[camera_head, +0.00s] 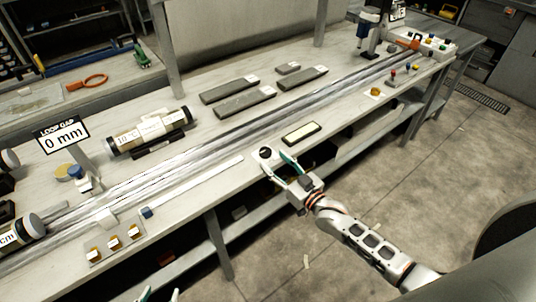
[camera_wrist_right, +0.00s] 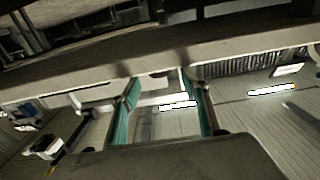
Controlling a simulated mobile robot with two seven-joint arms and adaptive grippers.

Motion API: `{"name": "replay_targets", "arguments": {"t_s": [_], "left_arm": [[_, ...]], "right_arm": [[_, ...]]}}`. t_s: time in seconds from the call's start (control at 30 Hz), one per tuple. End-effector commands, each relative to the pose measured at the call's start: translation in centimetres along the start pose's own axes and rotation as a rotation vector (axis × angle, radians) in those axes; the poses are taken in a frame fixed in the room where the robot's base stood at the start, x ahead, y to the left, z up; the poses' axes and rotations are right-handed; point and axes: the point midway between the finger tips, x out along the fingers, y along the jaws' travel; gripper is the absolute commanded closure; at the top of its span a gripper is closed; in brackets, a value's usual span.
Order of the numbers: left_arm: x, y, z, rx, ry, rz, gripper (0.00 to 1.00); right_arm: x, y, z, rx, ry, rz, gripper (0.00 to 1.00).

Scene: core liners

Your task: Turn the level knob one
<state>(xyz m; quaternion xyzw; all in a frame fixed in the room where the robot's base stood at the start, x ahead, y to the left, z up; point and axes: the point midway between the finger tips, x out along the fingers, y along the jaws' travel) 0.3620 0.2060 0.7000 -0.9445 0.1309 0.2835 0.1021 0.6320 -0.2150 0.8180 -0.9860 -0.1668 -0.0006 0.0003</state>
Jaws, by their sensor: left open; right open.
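A round black-and-white knob (camera_head: 265,154) sits at the front edge of the bench, left of a black-framed pale strip (camera_head: 300,132). I cannot read a label on it. My right gripper (camera_head: 277,168) is open, its teal-lined fingers close to the knob at the bench edge. I cannot tell whether they touch it. In the right wrist view the gripper (camera_wrist_right: 161,108) has its fingers apart, with the bench edge across the view; the knob is not clearly seen there. My left gripper (camera_head: 160,295) shows only its fingertips at the bottom edge, apart and empty.
Long metal rails (camera_head: 210,148) run along the bench. A plate with several small brass-coloured parts (camera_head: 115,243) is at front left. The floor in front is clear.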

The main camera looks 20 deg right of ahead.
Motion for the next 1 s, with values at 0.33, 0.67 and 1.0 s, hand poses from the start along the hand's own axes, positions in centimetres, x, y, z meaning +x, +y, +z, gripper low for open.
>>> {"name": "replay_targets", "arguments": {"t_s": [0.33,0.67,1.0], "left_arm": [[0.0,0.0,0.0,0.001,0.000,0.000,0.54],[0.0,0.0,0.0,0.000,0.001,0.001,0.54],[0.0,0.0,-0.1,0.000,0.001,0.001,0.54]], "right_arm": [[-5.3,0.0,-0.1,0.000,0.001,0.000,0.54],[-5.9,0.0,-0.1,0.000,0.002,0.000,0.54],[-6.0,-0.2,0.1,0.000,-0.003,0.000,0.54]]}}
